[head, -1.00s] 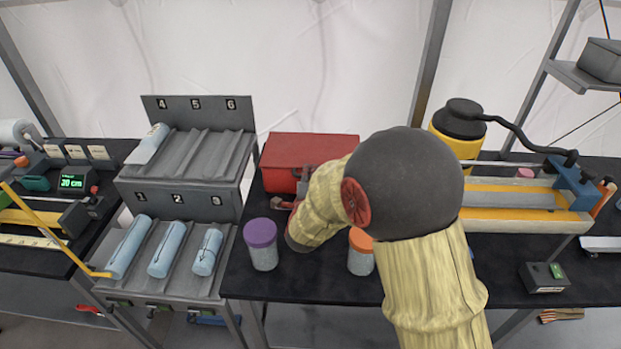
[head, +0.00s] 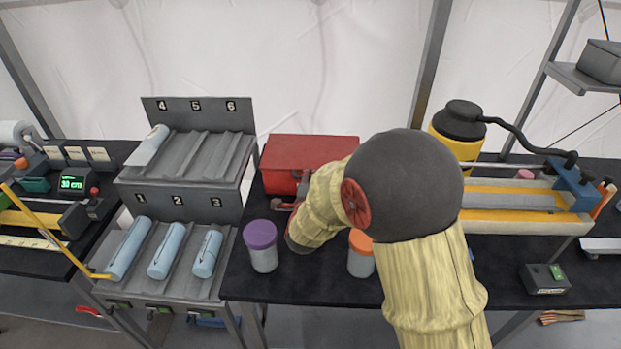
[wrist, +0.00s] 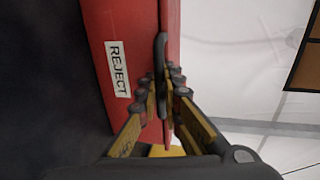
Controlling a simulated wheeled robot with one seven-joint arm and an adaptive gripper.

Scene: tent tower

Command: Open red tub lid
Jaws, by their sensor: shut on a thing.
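The red tub (head: 280,181) stands on the dark bench, left of my arm. Its red lid (head: 308,150) lies over the top and looks shut. In the wrist view the tub wall (wrist: 105,30) carries a white REJECT label (wrist: 117,69), and the lid (wrist: 172,20) shows as a red strip beside it. A dark handle (wrist: 160,55) sits at the lid's edge. My gripper (wrist: 167,78) is shut on this handle, one finger on each side. In the head view my arm hides most of the gripper and the tub's front right.
A purple-lidded jar (head: 262,248) and an orange-lidded jar (head: 361,254) stand close to my wrist, one on each side. A numbered grey rack (head: 190,209) with pale blue rolls stands at left. A yellow and black canister (head: 455,130) stands behind my arm.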

